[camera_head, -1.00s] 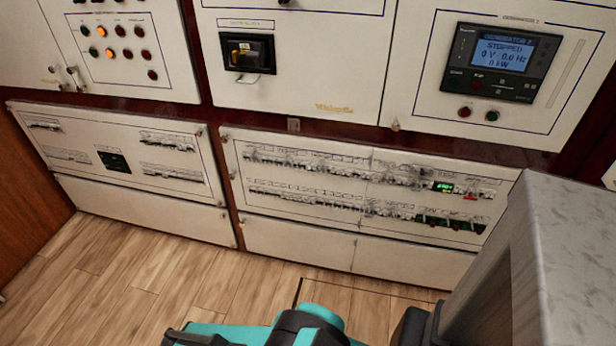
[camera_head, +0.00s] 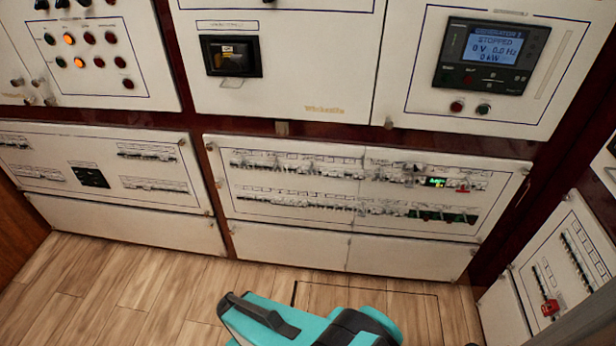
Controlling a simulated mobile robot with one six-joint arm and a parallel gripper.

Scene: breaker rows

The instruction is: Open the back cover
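No part in view is clearly marked as the back cover, and I cannot tell which panel it is. The white breaker panel (camera_head: 300,172) with two rows of breakers is closed in the middle of the far wall. A plain white lower panel (camera_head: 300,245) sits flush below it. A smaller white panel (camera_head: 40,155) with short breaker rows is closed at the left, with another plain panel (camera_head: 120,222) under it. Teal and black links of my arm show at the bottom edge, apart from the panels. I cannot make out my gripper's fingers.
Above are an indicator-light panel (camera_head: 130,88), a panel with a black breaker switch (camera_head: 230,56) and a generator panel whose display (camera_head: 495,48) reads STOPPED. A side panel (camera_head: 565,262) with breakers and a red part stands at the right. Wooden floor (camera_head: 150,285) is clear in front.

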